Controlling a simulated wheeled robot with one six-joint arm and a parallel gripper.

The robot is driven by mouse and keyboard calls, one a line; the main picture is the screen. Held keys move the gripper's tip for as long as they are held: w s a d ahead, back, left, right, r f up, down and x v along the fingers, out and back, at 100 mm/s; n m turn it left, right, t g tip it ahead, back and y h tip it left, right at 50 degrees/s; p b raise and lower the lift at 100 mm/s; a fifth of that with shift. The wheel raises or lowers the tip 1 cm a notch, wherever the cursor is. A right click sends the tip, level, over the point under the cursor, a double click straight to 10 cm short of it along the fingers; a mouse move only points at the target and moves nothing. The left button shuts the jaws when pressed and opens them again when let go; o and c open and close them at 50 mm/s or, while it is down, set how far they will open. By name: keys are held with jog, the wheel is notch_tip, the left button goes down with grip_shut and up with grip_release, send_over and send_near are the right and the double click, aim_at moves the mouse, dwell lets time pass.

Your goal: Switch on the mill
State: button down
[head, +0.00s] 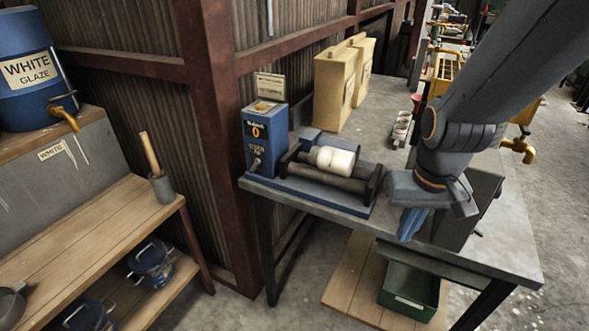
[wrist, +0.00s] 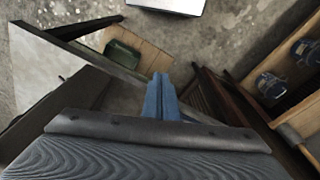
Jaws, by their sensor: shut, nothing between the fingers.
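The mill stands on the grey table's back left part: a blue control box (head: 265,145) with an orange mark and lettering on its front, beside a roller bed (head: 325,185). A white jar (head: 335,160) lies on its side on the rollers. A small switch-like part (head: 256,164) shows low on the box front; its position is too small to tell. My gripper (head: 408,226) is shut and empty, pointing down near the table's front edge, right of the rollers and apart from them. Its blue fingers (wrist: 161,97) are together in the wrist view, where the mill is not seen.
Tan containers (head: 340,80) stand behind the mill, with small cups (head: 402,130) to their right. A dark box (head: 470,210) is beside my arm. A green crate (head: 410,288) sits on the shelf below. A wooden bench (head: 90,240) is left; floor is clear in front.

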jog(key=shift+d, duration=0.2)
jog(key=w+a+f+m+g+y+b, duration=0.1)
jog(key=a+f+m+y+b, duration=0.15)
jog(key=a, duration=0.45)
jog(key=w+a+f+m+y+b, duration=0.1)
jog(key=w+a+f+m+y, duration=0.2)
jog(key=a, duration=0.4)
jog(key=a+f+m+g+y+b, duration=0.1)
jog(key=a+m+y+b, duration=0.15)
jog(key=a+m, duration=0.3)
jog(key=w+a+m+t+y+b, duration=0.1)
jog(key=w+a+m+t+y, duration=0.1)
jog(key=w, duration=0.6)
jog(key=w+a+r+m+t+y+b, duration=0.1)
jog(key=w+a+m+t+y, duration=0.1)
jog(key=w+a+m+t, duration=0.2)
jog(key=w+m+t, duration=0.2)
jog(key=w, duration=0.2)
jog(key=shift+w+a+b, duration=0.4)
